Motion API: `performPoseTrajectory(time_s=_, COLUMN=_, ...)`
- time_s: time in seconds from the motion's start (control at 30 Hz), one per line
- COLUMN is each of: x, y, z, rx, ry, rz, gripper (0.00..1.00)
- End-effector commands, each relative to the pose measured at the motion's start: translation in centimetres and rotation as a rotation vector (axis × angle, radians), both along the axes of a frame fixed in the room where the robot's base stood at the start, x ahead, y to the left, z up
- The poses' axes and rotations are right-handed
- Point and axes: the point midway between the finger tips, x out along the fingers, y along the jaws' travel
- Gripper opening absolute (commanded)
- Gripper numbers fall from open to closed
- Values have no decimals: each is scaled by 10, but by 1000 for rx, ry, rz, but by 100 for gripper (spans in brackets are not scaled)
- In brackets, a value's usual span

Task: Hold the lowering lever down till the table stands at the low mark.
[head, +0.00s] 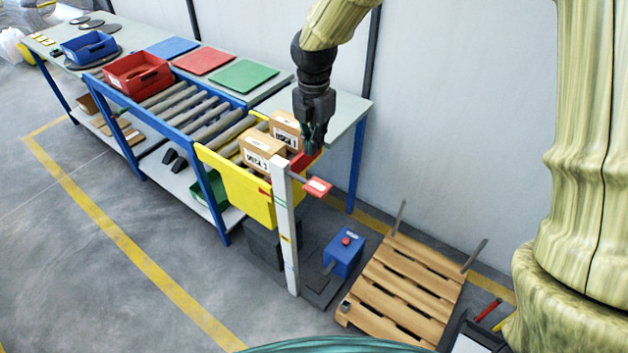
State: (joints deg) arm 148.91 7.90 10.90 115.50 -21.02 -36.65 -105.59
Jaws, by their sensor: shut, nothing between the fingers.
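The lift table (240,190) has a yellow body and carries labelled cardboard boxes (263,152) at the end of the roller line. A white post (287,235) with small coloured marks stands at its near corner; I cannot read which mark is the low one. A red paddle with a white label (318,187) sticks out to the right from the post on a thin bar and looks like the lever. My gripper (314,150) is shut and empty, pointing down above the paddle, seemingly apart from it. A red part (299,163) shows behind the fingers, partly hidden.
A blue box with a red button (344,254) stands on the floor right of the post. A wooden pallet (405,290) with upright stakes lies further right. Red and blue bins (137,74) and coloured sheets (243,76) rest on the benches behind.

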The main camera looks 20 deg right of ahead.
Motion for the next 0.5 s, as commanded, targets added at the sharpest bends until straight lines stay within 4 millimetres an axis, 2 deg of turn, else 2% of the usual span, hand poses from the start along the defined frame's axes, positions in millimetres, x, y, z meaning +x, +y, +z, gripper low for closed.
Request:
performPoseTrajectory(time_s=0.27, x=-1, y=-1, z=-12, rx=0, ry=1, rz=-3, gripper=0)
performPoseTrajectory(time_s=0.5, x=-1, y=-1, z=-44, rx=-2, ry=4, rz=-2, gripper=0)
